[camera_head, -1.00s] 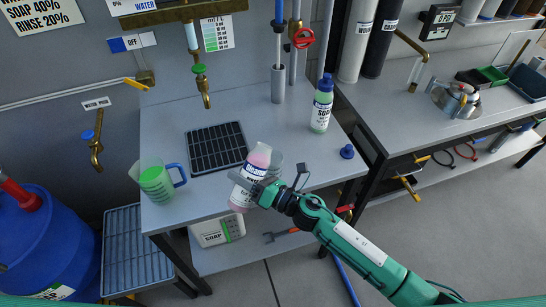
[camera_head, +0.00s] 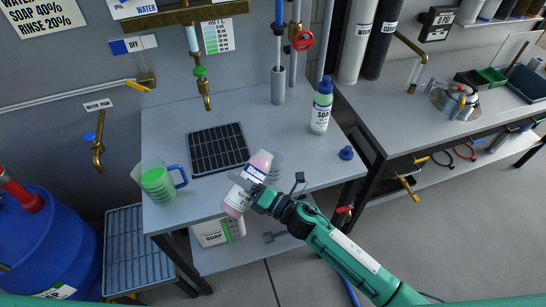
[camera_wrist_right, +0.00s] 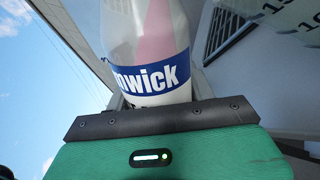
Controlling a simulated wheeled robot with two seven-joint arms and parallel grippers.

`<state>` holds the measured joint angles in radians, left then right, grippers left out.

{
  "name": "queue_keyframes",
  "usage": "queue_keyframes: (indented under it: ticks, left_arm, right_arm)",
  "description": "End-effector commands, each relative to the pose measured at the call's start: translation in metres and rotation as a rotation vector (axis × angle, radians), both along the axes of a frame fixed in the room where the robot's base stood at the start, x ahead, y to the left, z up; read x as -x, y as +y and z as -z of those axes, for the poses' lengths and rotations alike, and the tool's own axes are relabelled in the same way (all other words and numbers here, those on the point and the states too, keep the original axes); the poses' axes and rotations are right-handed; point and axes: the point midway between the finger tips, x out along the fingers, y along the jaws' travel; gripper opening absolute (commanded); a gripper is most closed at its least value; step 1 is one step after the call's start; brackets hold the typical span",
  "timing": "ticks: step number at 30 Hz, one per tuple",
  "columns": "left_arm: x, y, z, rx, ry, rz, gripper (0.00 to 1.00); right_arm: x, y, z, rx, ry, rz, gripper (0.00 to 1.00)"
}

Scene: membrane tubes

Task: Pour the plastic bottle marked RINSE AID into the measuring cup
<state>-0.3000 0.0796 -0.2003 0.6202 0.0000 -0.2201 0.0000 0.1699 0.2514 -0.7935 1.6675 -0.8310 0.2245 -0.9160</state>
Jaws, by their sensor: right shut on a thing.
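My right gripper (camera_head: 262,199) is shut on a bottle with pink contents (camera_head: 237,200) and a blue-and-white label, held near the bench's front edge. The bottle leans, its top towards the right. In the right wrist view the bottle (camera_wrist_right: 150,30) stands in the jaws; its label reads "nwick" in part, and no RINSE AID marking is readable. A clear jug with green contents and a blue handle (camera_head: 155,180) stands at the bench's left. My left gripper is not in view.
A green SOAP bottle with a blue cap (camera_head: 321,108) stands at the back right of the bench. A loose blue cap (camera_head: 346,153) lies to its front. A black drain grid (camera_head: 217,148) lies under the brass tap (camera_head: 203,85). The bench's middle is mostly clear.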

Motion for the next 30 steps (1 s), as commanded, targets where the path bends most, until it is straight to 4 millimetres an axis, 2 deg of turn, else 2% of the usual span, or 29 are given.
queue_keyframes:
  ticks: [30]
  left_arm:
    - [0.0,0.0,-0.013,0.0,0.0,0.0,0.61]
  right_arm:
    - [0.002,0.001,-0.011,-0.063,0.081,-0.001,0.19]
